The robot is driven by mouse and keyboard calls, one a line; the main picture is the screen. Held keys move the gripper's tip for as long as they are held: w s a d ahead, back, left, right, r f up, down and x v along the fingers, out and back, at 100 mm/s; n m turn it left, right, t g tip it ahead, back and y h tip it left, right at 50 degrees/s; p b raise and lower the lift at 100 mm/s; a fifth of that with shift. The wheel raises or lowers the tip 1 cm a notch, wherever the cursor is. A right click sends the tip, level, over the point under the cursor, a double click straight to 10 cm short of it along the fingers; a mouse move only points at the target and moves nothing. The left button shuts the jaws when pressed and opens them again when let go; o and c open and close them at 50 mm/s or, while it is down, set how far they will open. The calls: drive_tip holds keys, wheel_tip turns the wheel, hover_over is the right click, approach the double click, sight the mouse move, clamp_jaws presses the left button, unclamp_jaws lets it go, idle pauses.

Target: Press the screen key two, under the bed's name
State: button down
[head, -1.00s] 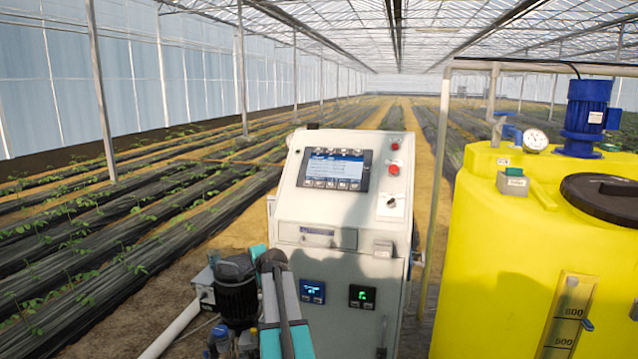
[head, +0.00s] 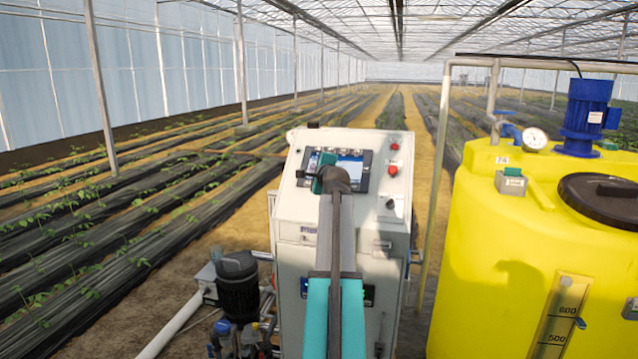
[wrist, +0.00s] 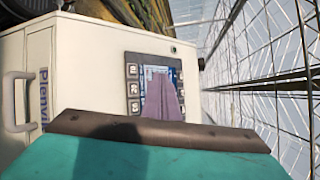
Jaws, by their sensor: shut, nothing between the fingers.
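The screen (head: 350,161) is set in a dark frame on the sloped top of the white control cabinet. My arm hides its lower left part in the head view. In the wrist view the screen (wrist: 153,71) appears turned sideways, with keys (wrist: 132,88) in a column along its left edge and more along its right edge. My gripper (wrist: 161,80) is shut and empty, in front of the screen, and covers its middle and part of the right-hand keys. I cannot tell whether it touches. The bed's name and key two are too small to read.
The white cabinet (head: 290,240) carries a red button (head: 392,171) and a black knob (head: 390,203) right of the screen. A yellow tank (head: 480,260) stands close on the right. A dark pump motor (head: 238,280) sits low on the left.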

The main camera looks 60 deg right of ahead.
drive_tip(key=shift+s+d+r, duration=0.2)
drive_tip(key=shift+s+r, duration=0.05)
drive_tip(key=shift+r, duration=0.2)
drive_tip(key=shift+f, duration=0.15)
drive_tip(key=shift+w+d+f+b, duration=0.3)
drive_tip(key=shift+d+f+b, duration=0.65)
drive_tip(key=shift+f, duration=0.1)
drive_tip(key=shift+w+d+f+b, duration=0.3)
drive_tip(key=shift+d+f+b, duration=0.6)
drive_tip(key=shift+f, duration=0.15)
drive_tip(key=shift+w+d+f+b, duration=0.3)
drive_tip(key=shift+d+f+b, duration=0.65)
drive_tip(key=shift+f, duration=0.1)
drive_tip(key=shift+w+d+f, duration=0.1)
drive_tip(key=shift+f, duration=0.05)
drive_tip(key=shift+w+d+f, duration=0.1)
drive_tip(key=shift+d+f, duration=0.05)
